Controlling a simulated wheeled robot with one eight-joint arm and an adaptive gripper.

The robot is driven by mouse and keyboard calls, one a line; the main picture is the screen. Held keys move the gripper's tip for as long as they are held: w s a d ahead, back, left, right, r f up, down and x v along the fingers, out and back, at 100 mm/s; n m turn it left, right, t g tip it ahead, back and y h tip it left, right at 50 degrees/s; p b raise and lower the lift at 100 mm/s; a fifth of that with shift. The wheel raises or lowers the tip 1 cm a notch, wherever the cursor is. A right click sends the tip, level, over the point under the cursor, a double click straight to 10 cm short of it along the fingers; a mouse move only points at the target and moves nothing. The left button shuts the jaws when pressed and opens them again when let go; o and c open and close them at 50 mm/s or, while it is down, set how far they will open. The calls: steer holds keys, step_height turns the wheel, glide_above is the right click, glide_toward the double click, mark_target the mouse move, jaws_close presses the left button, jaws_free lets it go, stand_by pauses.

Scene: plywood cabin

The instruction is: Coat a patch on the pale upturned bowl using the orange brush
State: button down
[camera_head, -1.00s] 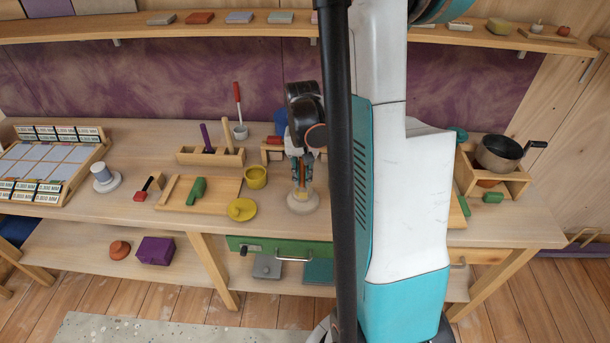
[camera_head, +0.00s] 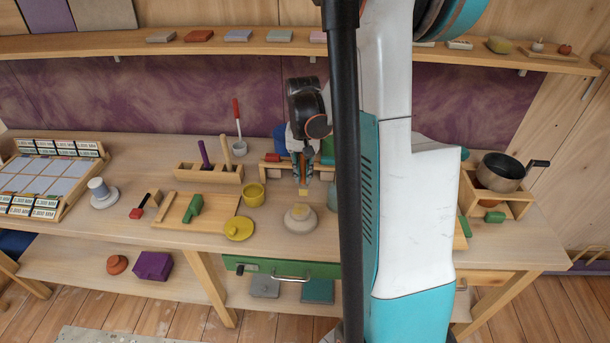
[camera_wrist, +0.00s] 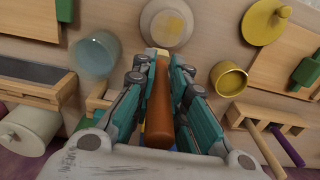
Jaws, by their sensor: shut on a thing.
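The pale upturned bowl (camera_head: 299,218) sits on the workbench in the head view. In the wrist view the bowl (camera_wrist: 167,24) is at the top, with a smeared yellowish patch on its surface. My gripper (camera_head: 302,174) is shut on the orange brush, whose handle (camera_wrist: 158,112) runs between the fingers in the wrist view. The brush's pale yellow tip (camera_head: 303,191) points down, just behind the bowl and apart from it in the head view. The handle is mostly hidden by the fingers in the head view.
A yellow cup (camera_head: 253,195) and yellow lid (camera_head: 239,229) stand left of the bowl. A wooden tray (camera_head: 172,210) with a green block lies further left. A translucent jar (camera_wrist: 95,54) is near the bowl in the wrist view. My arm hides the bench's right-middle part.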

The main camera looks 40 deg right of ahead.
steer(key=shift+w+d+r+p, duration=0.2)
steer(key=shift+r+p, duration=0.25)
steer(key=shift+r, duration=0.35)
steer(key=shift+s+a+r+p, duration=0.1)
steer(key=shift+r+p, duration=0.8)
steer(key=shift+r, duration=0.7)
steer(key=shift+f, duration=0.1)
